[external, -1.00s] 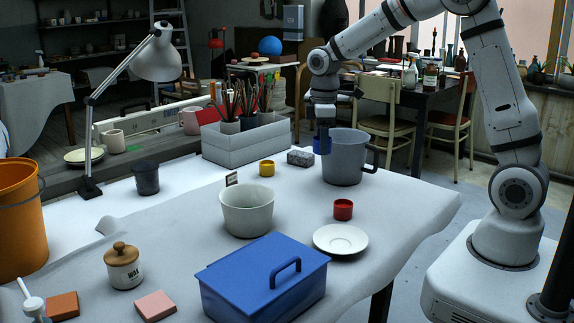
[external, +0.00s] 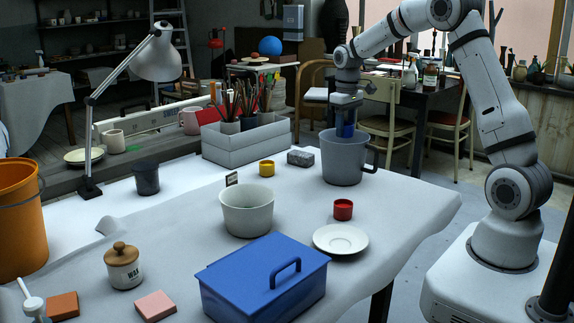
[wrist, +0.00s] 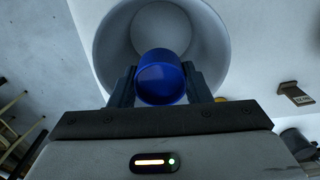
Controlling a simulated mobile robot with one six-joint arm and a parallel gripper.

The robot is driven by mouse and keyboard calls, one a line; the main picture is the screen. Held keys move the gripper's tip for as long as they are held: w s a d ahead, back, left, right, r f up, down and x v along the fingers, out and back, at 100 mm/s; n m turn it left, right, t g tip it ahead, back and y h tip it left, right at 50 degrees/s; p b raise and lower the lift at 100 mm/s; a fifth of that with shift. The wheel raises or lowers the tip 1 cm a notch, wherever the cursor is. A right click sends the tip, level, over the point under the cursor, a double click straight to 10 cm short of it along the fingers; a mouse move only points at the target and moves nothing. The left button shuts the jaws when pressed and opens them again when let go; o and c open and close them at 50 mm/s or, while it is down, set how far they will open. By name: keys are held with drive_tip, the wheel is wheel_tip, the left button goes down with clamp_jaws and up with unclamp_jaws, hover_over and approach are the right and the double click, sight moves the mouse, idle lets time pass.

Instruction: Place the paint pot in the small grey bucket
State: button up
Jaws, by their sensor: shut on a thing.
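The paint pot is a small blue cup (wrist: 162,82), held between the fingers of my gripper (wrist: 160,88) in the wrist view. In the external view my gripper (external: 347,122) is above the small grey bucket (external: 344,164), with the blue pot (external: 345,131) at the level of the rim. The bucket is upright near the right back edge of the table, its handle to the right. In the wrist view the bucket's round mouth (wrist: 108,50) lies beyond the pot. Whether the pot touches the bucket is not clear.
A grey block (external: 300,158), a yellow pot (external: 267,168) and a red pot (external: 343,209) stand near the bucket. A white bowl (external: 247,212), a saucer (external: 340,239) and a blue toolbox (external: 262,279) are nearer the front. A brush box (external: 243,146) stands behind.

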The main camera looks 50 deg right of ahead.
sight(343, 166)
wheel_tip(343, 166, down, 13)
drive_tip(key=shift+a+f, duration=0.1)
idle(0.5)
drive_tip(key=shift+f, duration=0.2)
drive_tip(key=o, duration=1.1)
drive_tip(key=shift+r, duration=0.1)
drive_tip(key=shift+c, duration=0.2)
